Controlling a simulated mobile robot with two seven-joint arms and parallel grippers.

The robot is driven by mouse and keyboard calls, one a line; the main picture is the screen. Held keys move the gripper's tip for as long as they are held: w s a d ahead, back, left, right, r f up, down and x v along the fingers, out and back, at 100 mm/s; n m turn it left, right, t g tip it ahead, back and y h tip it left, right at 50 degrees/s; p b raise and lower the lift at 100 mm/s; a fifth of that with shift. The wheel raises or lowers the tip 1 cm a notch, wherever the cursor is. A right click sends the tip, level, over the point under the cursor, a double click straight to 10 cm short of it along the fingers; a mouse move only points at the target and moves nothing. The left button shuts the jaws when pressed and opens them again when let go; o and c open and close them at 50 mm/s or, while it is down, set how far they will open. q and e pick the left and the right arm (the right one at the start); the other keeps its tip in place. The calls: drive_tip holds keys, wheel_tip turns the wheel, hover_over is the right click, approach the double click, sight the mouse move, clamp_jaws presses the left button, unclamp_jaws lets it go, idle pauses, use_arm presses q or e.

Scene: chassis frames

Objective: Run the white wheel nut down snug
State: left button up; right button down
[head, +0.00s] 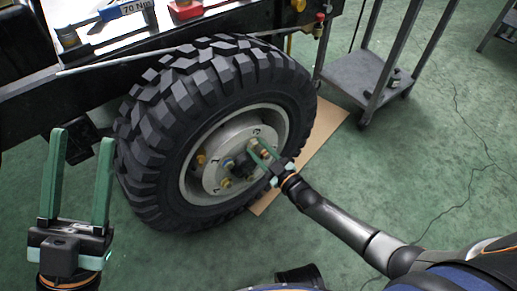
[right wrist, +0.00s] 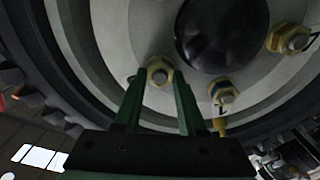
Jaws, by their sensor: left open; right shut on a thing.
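The wheel hub (head: 219,157) sits inside a large black tyre (head: 160,185) and carries several nuts around a dark centre cap (right wrist: 222,35). My right gripper (head: 263,152) is at the hub's right side. In the right wrist view its green fingertips are shut on a pale-faced wheel nut (right wrist: 160,73) with a yellowish rim, seated against the hub face. I cannot tell for certain that this is the white one. Another nut with a blue ring (right wrist: 226,97) and a yellowish nut (right wrist: 289,39) are nearby. My left gripper (head: 83,137) is open and empty, left of the tyre.
A grey trolley (head: 358,82) stands behind right of the wheel. A brown board (head: 325,125) lies on the green floor under the tyre. A blue torque tool marked 70 Nm (head: 122,8) and a red object (head: 185,9) lie on the surface above.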

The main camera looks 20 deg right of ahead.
drive_tip(key=shift+m, duration=0.9)
drive_tip(key=c, duration=0.8)
unclamp_jaws()
drive_tip(key=shift+o, duration=0.2)
drive_tip(key=shift+s, duration=0.1)
drive_tip(key=shift+s+d+p, duration=0.15)
drive_tip(key=shift+s+p, duration=0.15)
drive_tip(key=p+v, duration=0.3)
drive_tip(key=v, duration=0.8)
drive_tip(key=shift+s+p, duration=0.35)
drive_tip(key=shift+p, duration=0.05)
drive_tip(key=shift+d, duration=0.1)
